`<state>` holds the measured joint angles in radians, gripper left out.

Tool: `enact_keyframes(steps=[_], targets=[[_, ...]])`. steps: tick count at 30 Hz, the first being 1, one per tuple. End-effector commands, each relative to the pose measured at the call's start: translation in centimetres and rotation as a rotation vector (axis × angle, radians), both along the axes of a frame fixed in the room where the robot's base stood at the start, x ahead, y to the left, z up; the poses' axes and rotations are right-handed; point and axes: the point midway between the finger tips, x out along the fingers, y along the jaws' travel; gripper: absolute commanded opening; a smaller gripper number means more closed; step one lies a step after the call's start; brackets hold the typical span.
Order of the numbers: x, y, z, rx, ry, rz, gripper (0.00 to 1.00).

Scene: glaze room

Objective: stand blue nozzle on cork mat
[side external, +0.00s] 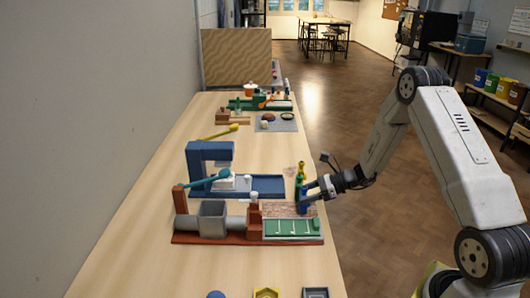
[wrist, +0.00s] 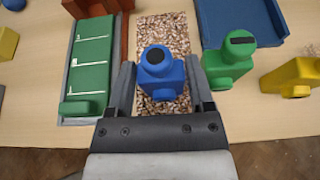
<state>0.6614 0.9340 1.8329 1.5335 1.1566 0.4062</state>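The blue nozzle (wrist: 160,75) is between the two fingers of my gripper (wrist: 161,84), with a finger against each side, so the gripper looks shut on it. It appears upright, its dark-tipped top facing the wrist camera. Behind and below it lies the speckled cork mat (wrist: 163,28). In the side view, the nozzle (side external: 304,205) is at the right end of the mat (side external: 278,211), at my gripper (side external: 310,196). I cannot tell whether its base touches the mat.
A green nozzle (wrist: 230,62) and a yellow nozzle (wrist: 292,77) stand just right of my gripper in the wrist view. A green panel with white lines (wrist: 88,65) is close on the left. A blue tray (wrist: 262,16) and a red-brown block (wrist: 97,7) lie beyond.

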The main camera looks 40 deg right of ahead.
Motion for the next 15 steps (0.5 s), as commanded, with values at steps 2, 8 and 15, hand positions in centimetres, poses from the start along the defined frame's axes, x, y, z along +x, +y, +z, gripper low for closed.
enact_keyframes(steps=[2, 8, 15], targets=[[0.01, -0.01, 0.02, 0.000, 0.000, 0.000, 0.79], [0.00, 0.00, 0.04, 0.000, 0.000, 0.000, 0.79], [-0.08, -0.11, 0.43, 0.000, 0.000, -0.001, 0.79]])
